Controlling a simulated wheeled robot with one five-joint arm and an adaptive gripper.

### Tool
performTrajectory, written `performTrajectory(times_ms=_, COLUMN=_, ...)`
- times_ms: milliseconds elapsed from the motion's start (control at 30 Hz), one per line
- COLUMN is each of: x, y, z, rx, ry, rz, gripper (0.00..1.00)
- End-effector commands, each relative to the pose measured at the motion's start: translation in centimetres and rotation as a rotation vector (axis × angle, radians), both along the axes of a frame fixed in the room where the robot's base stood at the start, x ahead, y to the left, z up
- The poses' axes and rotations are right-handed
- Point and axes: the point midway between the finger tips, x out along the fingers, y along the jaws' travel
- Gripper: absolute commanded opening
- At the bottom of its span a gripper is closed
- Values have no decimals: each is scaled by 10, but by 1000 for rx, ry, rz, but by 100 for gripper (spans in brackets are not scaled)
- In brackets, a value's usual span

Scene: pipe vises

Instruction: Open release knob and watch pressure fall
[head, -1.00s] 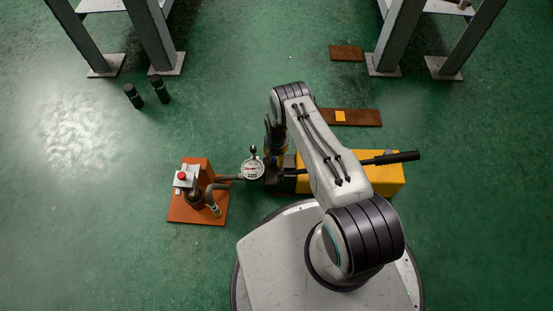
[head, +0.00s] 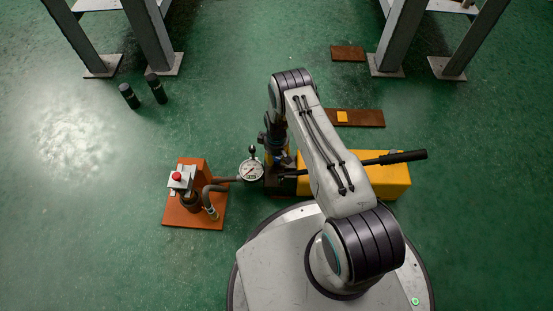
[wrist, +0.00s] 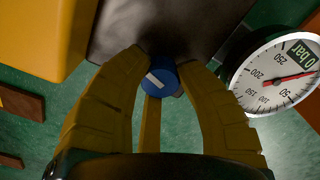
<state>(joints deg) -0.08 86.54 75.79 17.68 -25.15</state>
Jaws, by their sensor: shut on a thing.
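The blue release knob (wrist: 158,80) has a white bar mark and sits between the yellow fingers of my gripper (wrist: 160,72) in the wrist view. The fingertips are closed on the knob from both sides. The pressure gauge (wrist: 284,77) is at the right edge of the wrist view, with a red needle and a green label reading 0 bar. In the head view the gauge (head: 250,170) stands just left of my gripper (head: 276,150), which is partly hidden by my arm.
A yellow pump body (head: 392,180) with a black lever (head: 402,157) lies to the right. An orange base (head: 192,217) with a red-topped fixture is at left, joined by a hose. Two dark cylinders (head: 143,92) stand on the floor. Grey bench legs (head: 100,45) rise at the back.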

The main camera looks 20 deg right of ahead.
Motion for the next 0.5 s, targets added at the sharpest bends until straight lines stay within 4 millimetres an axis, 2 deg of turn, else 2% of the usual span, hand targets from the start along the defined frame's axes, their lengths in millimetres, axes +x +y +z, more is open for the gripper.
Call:
performTrajectory(times_ms=233, x=0, y=1, z=-2, rx=0, ry=-2, rz=106, gripper=0)
performTrajectory(times_ms=500, x=0, y=1, z=-1, rx=0, ry=-2, rz=148, gripper=0)
